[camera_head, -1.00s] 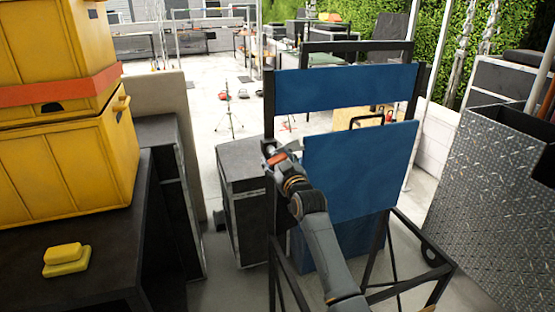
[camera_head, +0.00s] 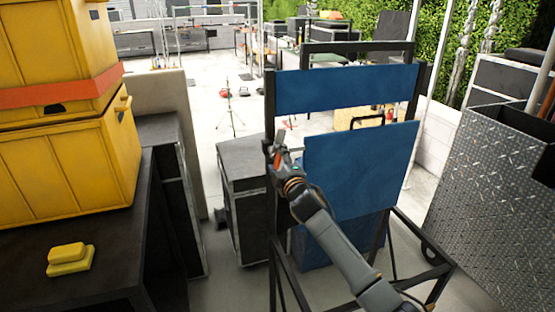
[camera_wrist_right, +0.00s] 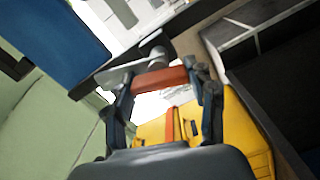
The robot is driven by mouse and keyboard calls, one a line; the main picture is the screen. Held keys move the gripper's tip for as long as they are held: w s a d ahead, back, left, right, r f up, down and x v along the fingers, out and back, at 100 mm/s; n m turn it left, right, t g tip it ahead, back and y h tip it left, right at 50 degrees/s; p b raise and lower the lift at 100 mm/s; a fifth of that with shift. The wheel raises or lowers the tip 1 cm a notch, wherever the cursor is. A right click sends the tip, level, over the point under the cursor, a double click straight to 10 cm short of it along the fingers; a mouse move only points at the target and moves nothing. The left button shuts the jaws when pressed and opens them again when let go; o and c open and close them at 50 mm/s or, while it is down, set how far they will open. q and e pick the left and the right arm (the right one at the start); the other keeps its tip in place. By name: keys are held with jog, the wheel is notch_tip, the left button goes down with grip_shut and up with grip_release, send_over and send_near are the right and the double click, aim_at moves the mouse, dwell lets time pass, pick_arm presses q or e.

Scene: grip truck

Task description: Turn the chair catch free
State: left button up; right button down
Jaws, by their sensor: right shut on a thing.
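The chair is a folded-looking blue seat and back (camera_head: 345,88) in a black frame, in the middle of the head view. The chair catch (camera_head: 279,146) is a small orange-red lever on the frame's left upright, now standing close to upright. My right gripper (camera_head: 281,164) is at the catch, its fingers shut on it. In the right wrist view the orange-red catch bar (camera_wrist_right: 160,79) lies across between the two fingertips (camera_wrist_right: 163,92), beside a grey metal pivot. The gripper hides part of the catch in the head view. My left gripper is not in view.
Yellow crates (camera_head: 65,150) with an orange strap stand on a dark case at left, with a yellow block (camera_head: 70,259) in front. A dark box (camera_head: 243,185) stands just left of the chair. A diamond-plate bin (camera_head: 490,190) is at right. Open pale floor lies behind.

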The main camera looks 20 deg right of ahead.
jog(key=shift+n, duration=1.5)
jog(key=shift+f, duration=0.1)
jog(key=shift+c, duration=2.2)
grip_release()
jog(key=shift+s, duration=0.1)
jog(key=s, duration=1.1)
jog(key=shift+s+d, duration=0.15)
jog(key=shift+s, duration=0.25)
